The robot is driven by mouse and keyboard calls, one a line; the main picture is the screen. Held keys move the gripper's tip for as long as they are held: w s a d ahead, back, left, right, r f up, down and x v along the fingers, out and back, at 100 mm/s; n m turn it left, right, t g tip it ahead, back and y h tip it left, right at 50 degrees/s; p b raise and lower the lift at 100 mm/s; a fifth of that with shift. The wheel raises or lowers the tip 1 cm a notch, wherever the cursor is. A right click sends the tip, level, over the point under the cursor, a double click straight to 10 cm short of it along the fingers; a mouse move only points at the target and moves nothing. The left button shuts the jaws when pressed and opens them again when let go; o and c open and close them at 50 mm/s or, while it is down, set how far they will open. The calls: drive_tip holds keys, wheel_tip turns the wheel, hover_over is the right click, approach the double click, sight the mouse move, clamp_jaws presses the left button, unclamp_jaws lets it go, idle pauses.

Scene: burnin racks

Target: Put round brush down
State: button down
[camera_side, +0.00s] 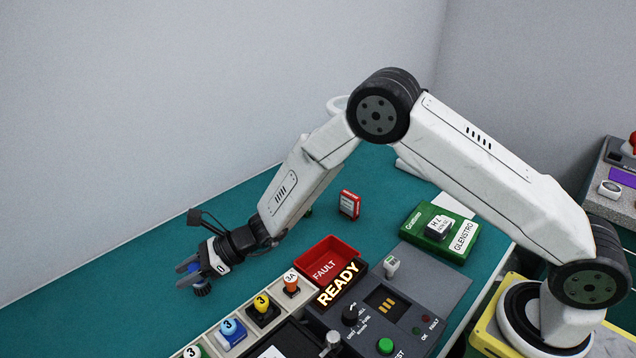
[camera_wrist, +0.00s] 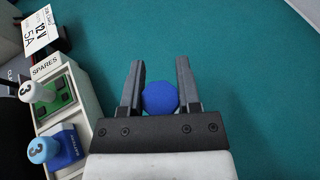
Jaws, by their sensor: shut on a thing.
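My gripper (camera_side: 184,272) is low over the teal bench at the left in the side view. It is shut on the round brush (camera_side: 202,288), a small dark blue round thing between the jaws. In the wrist view the brush is a blue disc (camera_wrist: 160,98) between the two grey fingers of my gripper (camera_wrist: 160,75). The side view does not clearly show whether the brush touches the bench. Its underside is hidden in the wrist view.
A rack (camera_side: 210,340) of numbered, coloured plug-like pieces stands right of my gripper. Beyond it are a red FAULT tray (camera_side: 345,250), a lit READY sign (camera_side: 338,283) and a control panel (camera_side: 400,325). A red box (camera_side: 349,204) and a green box (camera_side: 415,238) stand farther back. The bench (camera_wrist: 250,60) around the jaws is clear.

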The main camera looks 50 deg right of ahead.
drive_tip(key=shift+w+a+f, duration=0.1)
drive_tip(key=shift+w+f, duration=0.05)
drive_tip(key=shift+f, duration=1.6)
drive_tip(key=shift+f, duration=0.1)
drive_tip(key=shift+c, duration=1.6)
unclamp_jaws()
drive_tip(key=shift+d+r, duration=0.3)
drive_tip(key=shift+d, duration=0.1)
drive_tip(key=v, duration=1.1)
drive_tip(key=shift+s, duration=0.25)
drive_tip(key=shift+d, duration=0.1)
